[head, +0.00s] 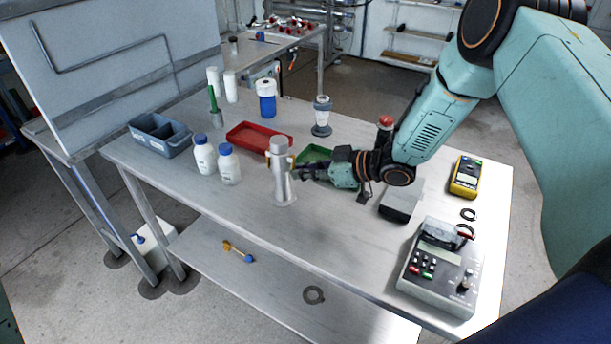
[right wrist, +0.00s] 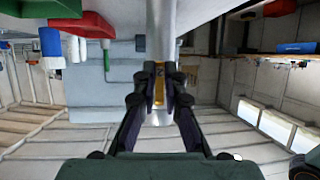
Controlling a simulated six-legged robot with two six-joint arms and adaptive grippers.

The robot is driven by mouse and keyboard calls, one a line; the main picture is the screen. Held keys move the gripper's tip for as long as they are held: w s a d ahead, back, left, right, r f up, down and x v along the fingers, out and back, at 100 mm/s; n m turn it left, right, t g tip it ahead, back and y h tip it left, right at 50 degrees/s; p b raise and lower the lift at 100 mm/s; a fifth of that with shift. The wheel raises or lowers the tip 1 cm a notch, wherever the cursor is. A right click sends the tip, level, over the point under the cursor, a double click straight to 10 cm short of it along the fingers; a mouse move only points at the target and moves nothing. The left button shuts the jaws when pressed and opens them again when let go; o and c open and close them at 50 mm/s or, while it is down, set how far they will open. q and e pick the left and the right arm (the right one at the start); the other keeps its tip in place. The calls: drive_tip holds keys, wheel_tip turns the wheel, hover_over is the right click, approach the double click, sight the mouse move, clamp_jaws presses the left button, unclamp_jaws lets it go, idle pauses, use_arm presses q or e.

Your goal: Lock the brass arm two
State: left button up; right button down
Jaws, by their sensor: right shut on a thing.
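A silver metal cylinder (head: 281,178) stands upright on the steel table, with a small brass piece (head: 267,155) showing near its top on the left side. My right gripper (head: 296,172) reaches the cylinder from the right, at its upper part. In the right wrist view the fingers of my right gripper (right wrist: 160,72) are closed around a narrow brass arm (right wrist: 159,86) in front of the cylinder (right wrist: 160,25). The fingers hide part of the brass arm. I cannot tell from any marking which numbered arm it is. My left gripper is not in view.
A red tray (head: 258,134) and a green tray (head: 314,154) lie behind the cylinder. A grey bin (head: 160,137) is farther left. A control box (head: 440,270) and a yellow meter (head: 466,176) are at right. The table front is clear.

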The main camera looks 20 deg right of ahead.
drive_tip(key=shift+a, duration=0.15)
drive_tip(key=c, duration=1.5)
unclamp_jaws()
drive_tip(key=shift+c, duration=0.2)
drive_tip(key=shift+o, duration=0.6)
drive_tip(key=v, duration=1.2)
drive_tip(key=shift+r, duration=0.1)
drive_tip(key=shift+s, duration=0.1)
